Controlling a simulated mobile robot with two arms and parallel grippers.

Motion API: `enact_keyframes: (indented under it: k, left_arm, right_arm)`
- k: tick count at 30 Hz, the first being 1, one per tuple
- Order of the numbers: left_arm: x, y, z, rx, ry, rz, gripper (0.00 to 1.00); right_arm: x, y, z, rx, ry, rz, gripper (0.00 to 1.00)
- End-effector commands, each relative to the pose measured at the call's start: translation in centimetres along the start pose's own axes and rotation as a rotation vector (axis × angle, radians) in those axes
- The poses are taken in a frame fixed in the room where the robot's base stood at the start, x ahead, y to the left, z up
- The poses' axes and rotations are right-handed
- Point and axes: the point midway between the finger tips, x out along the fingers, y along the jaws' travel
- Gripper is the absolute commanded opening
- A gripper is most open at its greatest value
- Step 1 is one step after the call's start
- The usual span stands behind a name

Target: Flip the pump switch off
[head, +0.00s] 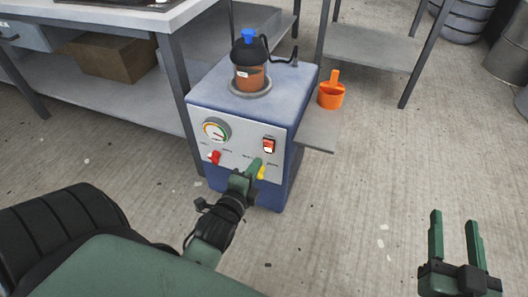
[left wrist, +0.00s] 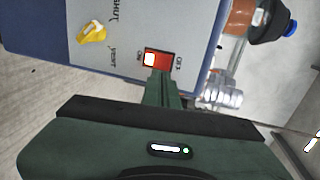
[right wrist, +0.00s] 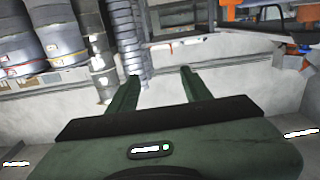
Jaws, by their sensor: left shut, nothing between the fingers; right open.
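The pump (head: 240,115) is a blue box with a grey front panel, standing on the floor. Its red rocker switch (head: 268,146) is at the panel's right, with a lit, pale lower part. The switch also shows in the left wrist view (left wrist: 158,59), between the ON and OFF labels. My left gripper (head: 255,165) is shut and empty, in front of the panel and just below the switch in the head view. In the left wrist view its fingertips (left wrist: 160,75) overlap the switch's edge; I cannot tell whether they touch it. My right gripper (head: 455,217) is open and empty, well right of the pump.
The panel also has a gauge (head: 216,130), a red knob (head: 214,157) and a yellow knob (left wrist: 91,32). A jar with a blue cap (head: 249,68) sits on top. An orange cup (head: 331,92) is on the side shelf. A workbench (head: 160,20) stands behind left.

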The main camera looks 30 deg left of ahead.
Motion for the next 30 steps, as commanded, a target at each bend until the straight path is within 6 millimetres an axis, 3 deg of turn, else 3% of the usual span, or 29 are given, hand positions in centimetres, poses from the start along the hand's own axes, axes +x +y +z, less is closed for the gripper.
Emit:
enact_keyframes:
  k: [6,15,30]
  left_arm:
    - [3.5,0.0,0.0,0.001,0.000,-0.003,0.00]
    - [6.2,-1.0,0.0,0.000,0.000,-0.001,0.00]
    - [6.7,-1.2,0.0,0.001,0.000,0.000,0.00]
  right_arm:
    - [-0.1,-0.6,-4.3,0.006,0.240,-0.013,0.49]
    - [-1.5,-1.1,-8.5,0.014,0.470,-0.026,0.49]
    - [-1.9,-1.2,-9.4,0.015,0.514,-0.028,0.49]
